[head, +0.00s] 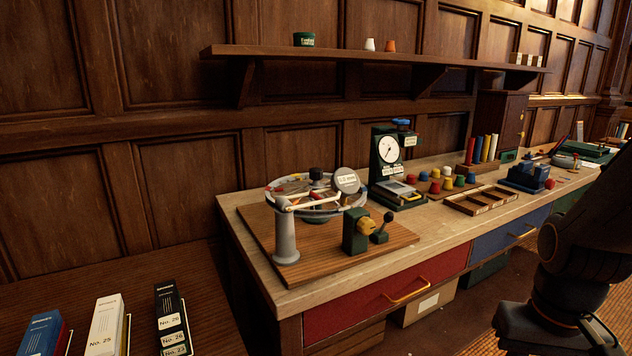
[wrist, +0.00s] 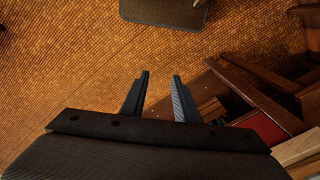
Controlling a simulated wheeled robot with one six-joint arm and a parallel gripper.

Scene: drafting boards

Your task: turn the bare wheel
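A round, shallow wheel (head: 325,212) with a grey rim lies flat on a wooden board (head: 262,232) at the near left end of the bench. Coloured pieces show inside it, and a grey post (head: 286,240) with a pale arm stands at its front left. A round labelled disc (head: 346,181) stands at its right. I cannot tell which part is the bare wheel. My gripper (wrist: 161,75) is open and empty over the floor, away from the wheel.
The bench (head: 440,218) also holds a dial instrument (head: 388,150), coloured pegs, a divided wooden tray (head: 480,200) and a blue block. A shelf (head: 370,57) runs above. A red drawer (head: 385,296) fronts the bench. Boxes (head: 105,325) stand at lower left. My arm fills the right edge.

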